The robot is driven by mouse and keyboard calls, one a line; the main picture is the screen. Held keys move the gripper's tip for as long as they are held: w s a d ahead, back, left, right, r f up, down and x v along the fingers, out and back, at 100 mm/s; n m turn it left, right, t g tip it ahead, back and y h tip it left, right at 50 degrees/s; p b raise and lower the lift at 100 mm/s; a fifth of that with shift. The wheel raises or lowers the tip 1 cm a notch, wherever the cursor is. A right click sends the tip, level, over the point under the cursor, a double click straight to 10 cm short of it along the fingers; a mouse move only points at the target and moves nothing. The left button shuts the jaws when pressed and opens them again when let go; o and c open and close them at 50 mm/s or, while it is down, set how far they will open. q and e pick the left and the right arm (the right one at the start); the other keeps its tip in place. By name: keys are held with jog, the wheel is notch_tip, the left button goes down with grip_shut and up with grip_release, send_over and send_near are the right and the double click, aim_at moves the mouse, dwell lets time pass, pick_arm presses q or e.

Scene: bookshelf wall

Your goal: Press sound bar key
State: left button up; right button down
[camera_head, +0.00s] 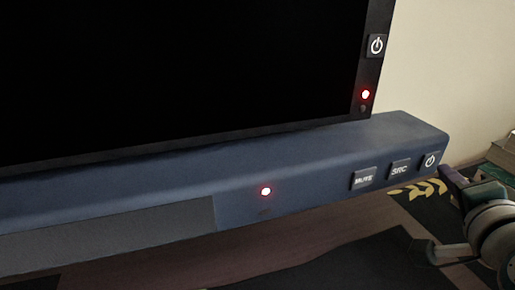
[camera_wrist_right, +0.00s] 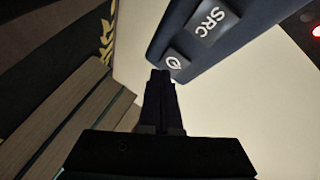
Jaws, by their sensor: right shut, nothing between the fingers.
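The blue-grey sound bar (camera_head: 240,175) runs under the black TV screen. Near its right end are three keys: MUTE (camera_head: 364,179), SRC (camera_head: 399,169) and a power key (camera_head: 429,160). A red light (camera_head: 265,191) glows on its front. My right gripper (camera_head: 447,174) comes in from the lower right, its tips just beside the bar's right end. In the right wrist view its shut, empty fingers (camera_wrist_right: 160,75) point at the power key (camera_wrist_right: 174,63), with the SRC key (camera_wrist_right: 210,20) beyond. I cannot tell whether the tips touch the power key. My left gripper is out of view.
The TV (camera_head: 180,70) has its own power button (camera_head: 377,45) and red light (camera_head: 365,94) on its right frame. Books (camera_wrist_right: 60,115) lie close to my right gripper. A pale wall (camera_head: 455,70) stands behind. A dark shelf surface lies below the bar.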

jog(key=s+d+p, duration=0.2)
jog(key=s, duration=0.3)
jog(key=shift+s+d, duration=0.15)
jog(key=shift+s, duration=0.15)
dwell(0.4)
dwell(0.6)
